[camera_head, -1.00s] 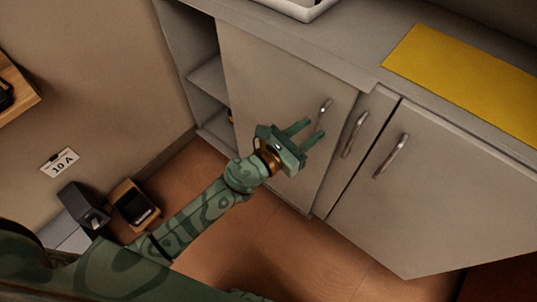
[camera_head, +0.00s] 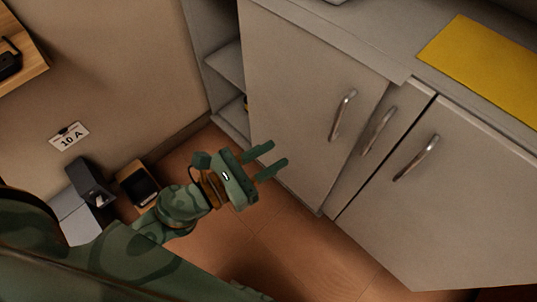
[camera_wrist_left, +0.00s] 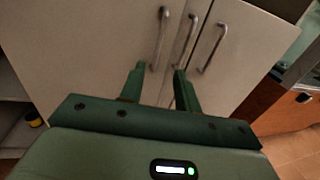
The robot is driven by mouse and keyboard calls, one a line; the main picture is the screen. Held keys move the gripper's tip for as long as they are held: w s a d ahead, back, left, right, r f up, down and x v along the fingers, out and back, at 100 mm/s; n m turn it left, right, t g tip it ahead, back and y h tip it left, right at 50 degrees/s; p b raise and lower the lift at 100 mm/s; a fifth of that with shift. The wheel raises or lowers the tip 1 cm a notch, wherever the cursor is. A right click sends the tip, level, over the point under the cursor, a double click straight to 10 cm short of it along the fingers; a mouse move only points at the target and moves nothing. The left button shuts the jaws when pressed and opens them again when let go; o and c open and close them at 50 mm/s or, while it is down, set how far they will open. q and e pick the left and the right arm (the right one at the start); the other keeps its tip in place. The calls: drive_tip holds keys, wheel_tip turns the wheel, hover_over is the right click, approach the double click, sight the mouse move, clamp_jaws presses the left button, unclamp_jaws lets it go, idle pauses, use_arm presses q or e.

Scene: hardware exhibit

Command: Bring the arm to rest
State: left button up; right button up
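My left arm comes in from the left in the head view. Its green gripper (camera_head: 266,161) is open and empty, with two parallel fingers apart and nothing between them. It is in the air above the wooden floor, in front of the grey cabinet doors (camera_head: 300,110). In the left wrist view the open fingers (camera_wrist_left: 158,82) point toward the doors and their metal handles (camera_wrist_left: 161,38), apart from them. My right gripper is in neither view.
The counter holds a yellow mat (camera_head: 490,70). Open shelves (camera_head: 228,62) stand left of the doors. The floor (camera_head: 300,245) before the doors is clear.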

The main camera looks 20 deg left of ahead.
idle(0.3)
